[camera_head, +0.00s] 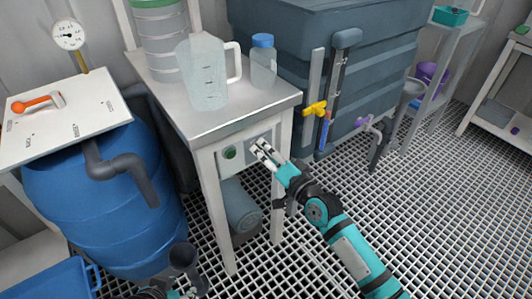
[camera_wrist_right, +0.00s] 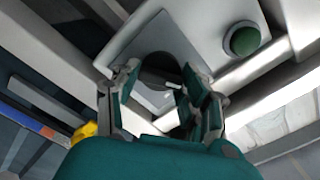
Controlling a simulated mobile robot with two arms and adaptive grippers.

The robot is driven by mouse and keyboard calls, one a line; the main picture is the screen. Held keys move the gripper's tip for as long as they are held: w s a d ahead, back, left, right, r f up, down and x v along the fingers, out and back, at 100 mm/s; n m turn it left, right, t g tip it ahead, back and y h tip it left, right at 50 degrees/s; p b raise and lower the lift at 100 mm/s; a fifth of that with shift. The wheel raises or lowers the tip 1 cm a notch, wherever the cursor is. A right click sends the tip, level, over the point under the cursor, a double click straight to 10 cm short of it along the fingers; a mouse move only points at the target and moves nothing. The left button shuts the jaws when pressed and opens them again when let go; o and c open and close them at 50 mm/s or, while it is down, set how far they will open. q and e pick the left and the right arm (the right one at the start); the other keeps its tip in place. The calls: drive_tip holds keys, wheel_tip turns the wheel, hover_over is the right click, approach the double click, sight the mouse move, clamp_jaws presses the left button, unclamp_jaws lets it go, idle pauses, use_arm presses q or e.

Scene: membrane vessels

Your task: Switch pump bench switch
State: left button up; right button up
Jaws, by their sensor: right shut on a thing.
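The pump bench switch (camera_wrist_right: 160,75) is a dark round knob with a small light lever. It sits on the pale panel of the bench front, beside a round green button or lamp (camera_wrist_right: 243,40), also seen in the head view (camera_head: 230,153). My right gripper (camera_head: 260,147) is at the switch, its fingers on either side of it and shut on it. The fingers hide much of the switch in the head view. My left gripper (camera_head: 172,293) shows only in part at the bottom edge; its fingers cannot be made out.
On the bench top (camera_head: 215,118) stand a clear jug (camera_head: 205,75), a blue-capped bottle (camera_head: 263,62) and a green-banded vessel (camera_head: 160,40). A blue barrel (camera_head: 100,200) is at left. A dark tank (camera_head: 320,40) with yellow and blue valve handles is behind. Grating floor is open at right.

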drive_tip(key=shift+f, duration=0.1)
drive_tip(key=o, duration=1.2)
drive_tip(key=shift+d, duration=0.1)
drive_tip(key=v, duration=1.2)
drive_tip(key=shift+s, duration=0.1)
